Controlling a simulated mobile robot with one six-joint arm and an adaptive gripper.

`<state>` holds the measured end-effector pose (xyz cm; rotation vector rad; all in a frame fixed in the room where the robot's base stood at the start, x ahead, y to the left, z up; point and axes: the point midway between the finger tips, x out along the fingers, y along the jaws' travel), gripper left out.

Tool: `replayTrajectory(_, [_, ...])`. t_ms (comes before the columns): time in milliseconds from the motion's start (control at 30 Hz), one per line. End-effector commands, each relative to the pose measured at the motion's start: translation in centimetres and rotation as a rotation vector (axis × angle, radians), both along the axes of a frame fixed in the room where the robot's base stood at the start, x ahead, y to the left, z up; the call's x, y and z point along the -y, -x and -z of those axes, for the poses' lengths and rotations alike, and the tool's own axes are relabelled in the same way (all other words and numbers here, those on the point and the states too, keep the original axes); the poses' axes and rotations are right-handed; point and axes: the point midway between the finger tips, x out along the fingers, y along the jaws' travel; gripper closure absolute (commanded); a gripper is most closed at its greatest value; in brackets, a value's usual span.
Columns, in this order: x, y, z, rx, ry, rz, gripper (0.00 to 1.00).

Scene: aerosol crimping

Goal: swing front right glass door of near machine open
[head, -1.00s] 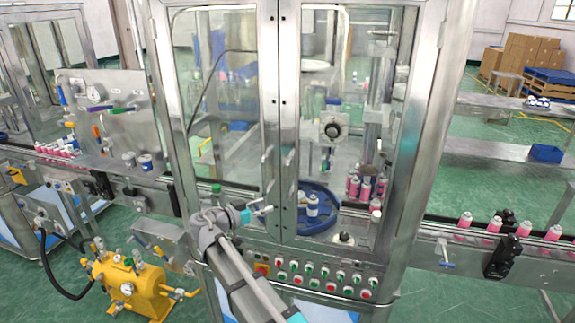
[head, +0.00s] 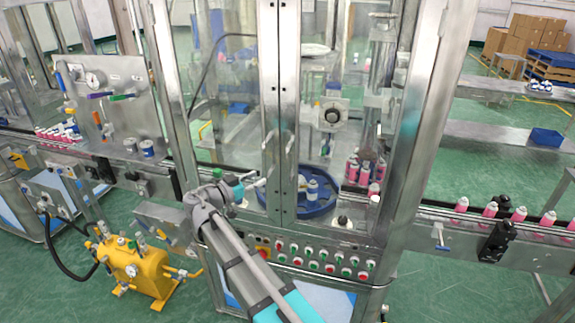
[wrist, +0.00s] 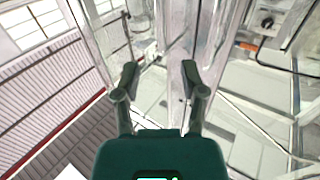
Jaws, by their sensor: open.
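The near machine's front right glass door (head: 289,120) is a tall clear panel in a metal frame. It looks closed, its inner upright beside that of the left glass door (head: 270,120). A small handle shows low on its inner upright, near the blue round tray inside. My gripper (head: 256,182) is small in the head view, in front of the lower left door, left of the right door's inner upright. I cannot tell whether it touches anything. In the wrist view my gripper (wrist: 160,75) is open, its two fingers apart with nothing between them; metal uprights and glass lie beyond.
A row of red and green buttons (head: 318,262) runs under the doors. A conveyor with pink cans (head: 490,209) extends right. A yellow pump (head: 135,268) stands on the floor at lower left. A metal gauge panel (head: 105,95) is at left. Green floor is open at right.

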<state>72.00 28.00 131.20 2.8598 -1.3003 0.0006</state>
Motion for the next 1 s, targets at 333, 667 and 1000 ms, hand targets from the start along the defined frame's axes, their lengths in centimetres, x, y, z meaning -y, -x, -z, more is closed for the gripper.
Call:
replayTrajectory(333, [3.5, -3.0, 0.0, 0.0, 0.0, 0.002, 0.46])
replayTrajectory(667, [7.1, -6.2, 0.0, -0.001, -0.001, 0.0, 0.46])
replayTrajectory(1000, [9.2, -8.1, 0.0, -0.001, -0.001, -0.002, 0.46])
